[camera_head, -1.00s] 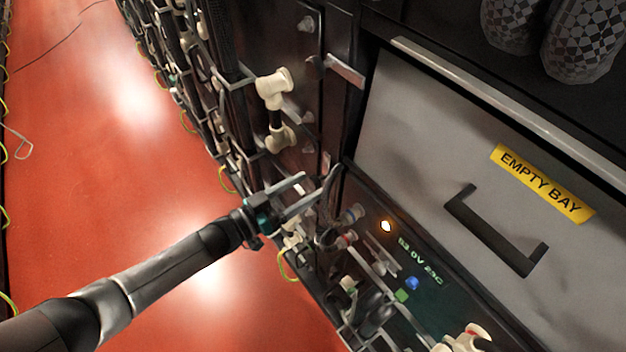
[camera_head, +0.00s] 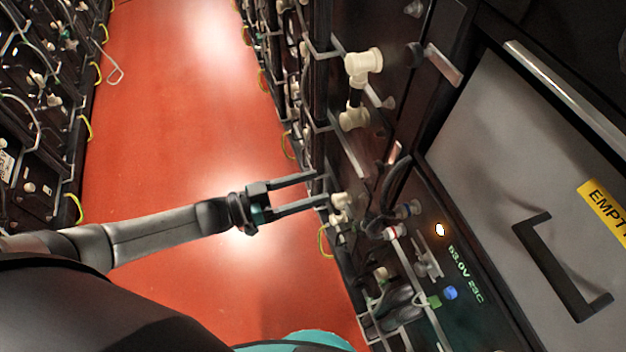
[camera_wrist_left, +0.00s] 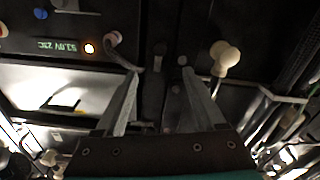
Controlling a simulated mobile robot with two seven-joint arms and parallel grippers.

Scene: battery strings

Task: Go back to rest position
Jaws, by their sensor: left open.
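My left gripper (camera_head: 318,190) reaches in from the left over the red aisle floor. Its two fingers are apart, with nothing seen between them. The fingertips are close to the front of the right-hand battery rack (camera_head: 385,100), near its cables and cream connectors; I cannot tell whether they touch. In the left wrist view the open fingers (camera_wrist_left: 158,85) point toward a dark rack front, with a cream connector (camera_wrist_left: 225,58) beside them. My right gripper is not in view.
A grey panel with a dark handle (camera_head: 560,265) and a yellow label (camera_head: 607,208) is at the right. An orange light (camera_head: 440,230) and a green readout sit beside it. Another rack (camera_head: 40,120) lines the left. The red floor (camera_head: 160,150) between is clear.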

